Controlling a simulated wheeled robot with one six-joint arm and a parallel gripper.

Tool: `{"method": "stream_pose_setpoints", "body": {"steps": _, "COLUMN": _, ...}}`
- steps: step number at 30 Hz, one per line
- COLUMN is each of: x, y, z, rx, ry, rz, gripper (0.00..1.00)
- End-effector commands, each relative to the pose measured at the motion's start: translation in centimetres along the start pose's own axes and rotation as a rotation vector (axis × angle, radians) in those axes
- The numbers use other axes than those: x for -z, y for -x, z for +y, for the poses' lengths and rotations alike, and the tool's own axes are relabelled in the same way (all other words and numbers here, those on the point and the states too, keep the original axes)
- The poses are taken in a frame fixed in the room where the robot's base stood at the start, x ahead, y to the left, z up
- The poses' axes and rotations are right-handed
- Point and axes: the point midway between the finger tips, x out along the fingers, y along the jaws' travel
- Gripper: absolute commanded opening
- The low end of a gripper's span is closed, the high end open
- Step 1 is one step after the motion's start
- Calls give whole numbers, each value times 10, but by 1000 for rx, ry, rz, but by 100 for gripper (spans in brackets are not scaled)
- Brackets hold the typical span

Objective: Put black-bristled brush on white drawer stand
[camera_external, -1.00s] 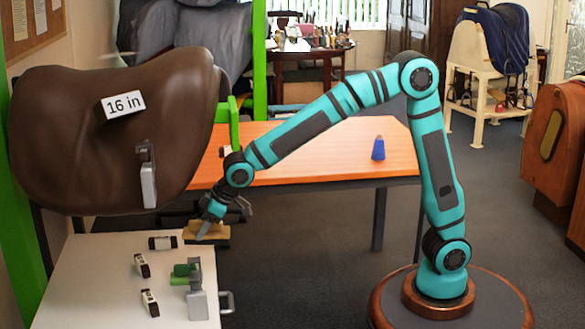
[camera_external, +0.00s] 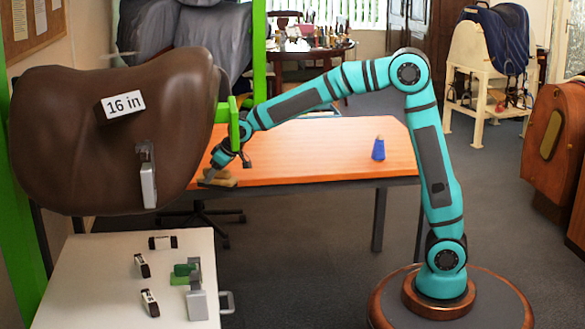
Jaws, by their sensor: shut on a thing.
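My gripper (camera_external: 213,174) is shut on a tan wooden brush (camera_external: 226,181). It holds the brush in the air, close to the right edge of the hanging brown saddle. In the picture the brush overlaps the near left edge of the orange table; whether it touches the table I cannot tell. The bristles are too small to make out. The white drawer stand (camera_external: 85,285) is at the lower left, below and left of the gripper, with a handle on its right side.
On the stand are several small black-and-white labelled pieces (camera_external: 163,242), a green piece (camera_external: 185,271) and a grey metal clamp (camera_external: 197,303). The brown saddle (camera_external: 60,150) hangs above the stand's back. A blue cone (camera_external: 378,149) stands on the orange table (camera_external: 310,150).

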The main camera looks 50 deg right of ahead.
Motion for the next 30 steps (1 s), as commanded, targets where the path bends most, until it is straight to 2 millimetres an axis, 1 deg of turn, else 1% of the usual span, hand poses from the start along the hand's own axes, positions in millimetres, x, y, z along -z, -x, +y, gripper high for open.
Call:
{"method": "stream_pose_setpoints", "body": {"steps": 1, "x": 4, "y": 1, "z": 23, "rx": -17, "ry": -26, "rz": 2, "gripper": 28}}
{"method": "stream_pose_setpoints", "body": {"steps": 5, "x": 12, "y": 6, "z": 75, "rx": -53, "ry": -83, "rz": 1, "gripper": 28}}
{"method": "stream_pose_setpoints", "body": {"steps": 6, "x": 13, "y": 7, "z": 91, "rx": -65, "ry": -101, "rz": 1, "gripper": 28}}
{"method": "stream_pose_setpoints", "body": {"steps": 8, "x": 15, "y": 10, "z": 115, "rx": -82, "ry": -127, "rz": 1, "gripper": 28}}
{"method": "stream_pose_setpoints", "body": {"steps": 9, "x": 16, "y": 12, "z": 130, "rx": -93, "ry": -144, "rz": 1, "gripper": 28}}
{"method": "stream_pose_setpoints", "body": {"steps": 14, "x": 16, "y": 23, "z": 194, "rx": -139, "ry": -215, "rz": 1, "gripper": 28}}
{"method": "stream_pose_setpoints", "body": {"steps": 15, "x": 16, "y": 26, "z": 210, "rx": -150, "ry": -233, "rz": 1, "gripper": 28}}
{"method": "stream_pose_setpoints", "body": {"steps": 17, "x": 15, "y": 31, "z": 234, "rx": -167, "ry": -259, "rz": 1, "gripper": 28}}
{"method": "stream_pose_setpoints", "body": {"steps": 18, "x": 14, "y": 35, "z": 250, "rx": -178, "ry": -277, "rz": 2, "gripper": 28}}
{"method": "stream_pose_setpoints", "body": {"steps": 20, "x": 11, "y": 40, "z": 274, "rx": -196, "ry": -304, "rz": 1, "gripper": 28}}
{"method": "stream_pose_setpoints", "body": {"steps": 21, "x": 9, "y": 44, "z": 289, "rx": -207, "ry": -322, "rz": 1, "gripper": 28}}
{"method": "stream_pose_setpoints", "body": {"steps": 26, "x": -1, "y": 62, "z": 351, "rx": -252, "ry": -392, "rz": 1, "gripper": 28}}
{"method": "stream_pose_setpoints", "body": {"steps": 27, "x": -4, "y": 67, "z": 367, "rx": -264, "ry": -410, "rz": 2, "gripper": 28}}
{"method": "stream_pose_setpoints", "body": {"steps": 29, "x": -10, "y": 75, "z": 390, "rx": -281, "ry": -437, "rz": 1, "gripper": 28}}
{"method": "stream_pose_setpoints", "body": {"steps": 30, "x": -14, "y": 80, "z": 404, "rx": -292, "ry": -454, "rz": 0, "gripper": 28}}
